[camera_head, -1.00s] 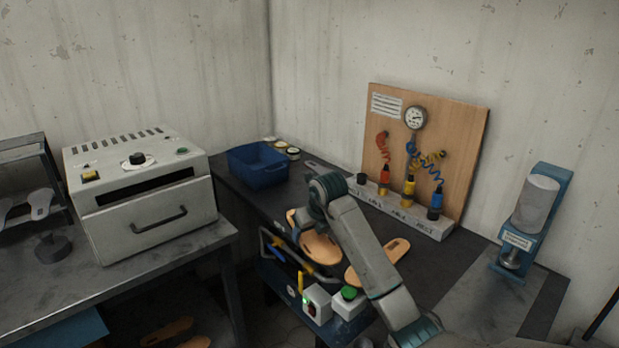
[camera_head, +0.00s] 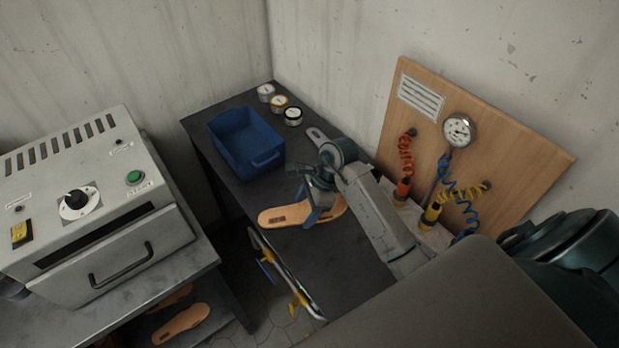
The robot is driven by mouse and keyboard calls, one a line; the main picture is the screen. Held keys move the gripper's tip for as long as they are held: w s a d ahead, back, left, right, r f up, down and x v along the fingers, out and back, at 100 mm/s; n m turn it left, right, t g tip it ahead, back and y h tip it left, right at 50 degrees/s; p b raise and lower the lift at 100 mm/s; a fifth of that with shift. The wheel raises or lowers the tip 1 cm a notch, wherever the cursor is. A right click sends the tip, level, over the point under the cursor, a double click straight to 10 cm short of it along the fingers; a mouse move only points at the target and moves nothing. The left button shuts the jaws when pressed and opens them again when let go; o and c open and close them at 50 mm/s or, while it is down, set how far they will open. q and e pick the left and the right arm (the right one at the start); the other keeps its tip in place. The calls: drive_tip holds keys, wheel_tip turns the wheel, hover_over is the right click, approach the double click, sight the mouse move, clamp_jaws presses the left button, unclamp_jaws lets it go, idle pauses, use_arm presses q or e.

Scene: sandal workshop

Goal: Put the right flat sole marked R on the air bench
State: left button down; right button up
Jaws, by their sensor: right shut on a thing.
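A tan flat sole (camera_head: 279,215) with a dark patch near one end is at the left edge of the dark air bench (camera_head: 340,263). My right gripper (camera_head: 314,213) is shut on its middle, with sole showing on both sides of the fingers. I cannot tell whether the sole touches the bench top or is just above it. No R mark can be read at this size. My left gripper is out of view.
A blue bin (camera_head: 239,151) and several small tins (camera_head: 279,102) stand at the bench's far end. A grey oven (camera_head: 93,215) stands left across a gap. Loose soles (camera_head: 182,324) lie below its table.

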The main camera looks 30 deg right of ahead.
drive_tip(key=shift+s+a+f+b, duration=0.35)
drive_tip(key=shift+s+a+b, duration=0.05)
drive_tip(key=shift+s, duration=0.1)
drive_tip(key=shift+f, duration=0.35)
drive_tip(key=f, duration=0.1)
drive_tip(key=f+b, duration=0.2)
drive_tip(key=f, duration=0.1)
drive_tip(key=shift+w+d, duration=0.2)
drive_tip(key=shift+w, duration=0.05)
drive_tip(key=shift+f, duration=0.3)
drive_tip(key=shift+a+f+b, duration=0.1)
drive_tip(key=shift+b, duration=0.2)
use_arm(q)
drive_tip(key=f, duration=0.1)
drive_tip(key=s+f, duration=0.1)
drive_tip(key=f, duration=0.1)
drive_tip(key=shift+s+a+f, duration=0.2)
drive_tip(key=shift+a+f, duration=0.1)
use_arm(e)
drive_tip(key=shift+f, duration=0.1)
drive_tip(key=o, duration=1)
